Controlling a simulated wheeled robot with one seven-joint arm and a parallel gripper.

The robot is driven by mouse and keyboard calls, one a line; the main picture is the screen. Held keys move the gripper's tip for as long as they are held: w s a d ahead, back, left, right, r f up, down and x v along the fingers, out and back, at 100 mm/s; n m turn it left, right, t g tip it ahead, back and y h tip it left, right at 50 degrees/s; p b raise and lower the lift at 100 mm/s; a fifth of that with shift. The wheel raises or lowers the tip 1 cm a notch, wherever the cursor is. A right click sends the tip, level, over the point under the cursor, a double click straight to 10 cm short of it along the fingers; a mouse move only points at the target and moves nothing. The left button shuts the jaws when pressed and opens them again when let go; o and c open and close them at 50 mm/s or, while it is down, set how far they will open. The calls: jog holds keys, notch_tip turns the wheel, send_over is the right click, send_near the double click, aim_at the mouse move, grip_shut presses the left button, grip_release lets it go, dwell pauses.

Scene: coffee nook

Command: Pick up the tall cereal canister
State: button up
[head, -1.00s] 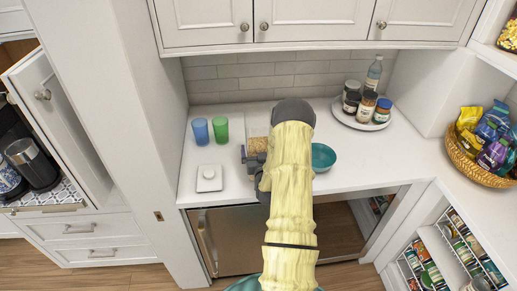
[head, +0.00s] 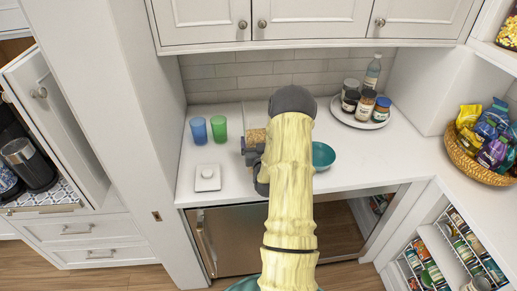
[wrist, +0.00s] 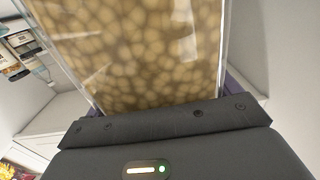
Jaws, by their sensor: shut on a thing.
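The tall cereal canister (head: 257,136) is clear and filled with tan round cereal. In the head view it is at the counter's middle, largely hidden behind my arm and gripper. In the wrist view the canister (wrist: 150,50) fills the upper middle, close against my gripper. My gripper (head: 252,152) is shut on the canister from the front. Its fingertips are mostly hidden in the wrist view. I cannot tell whether the canister's base touches the counter.
A blue cup (head: 198,130) and a green cup (head: 220,129) stand left on the counter. A white square item (head: 207,178) lies in front of them. A teal bowl (head: 322,156) is just right of my arm. A round tray (head: 351,119) holds several jars and a bottle.

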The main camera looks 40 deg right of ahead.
aim_at(258, 127)
notch_tip(258, 127, up, 7)
jog(key=shift+f+b, duration=0.15)
jog(key=shift+b, duration=0.65)
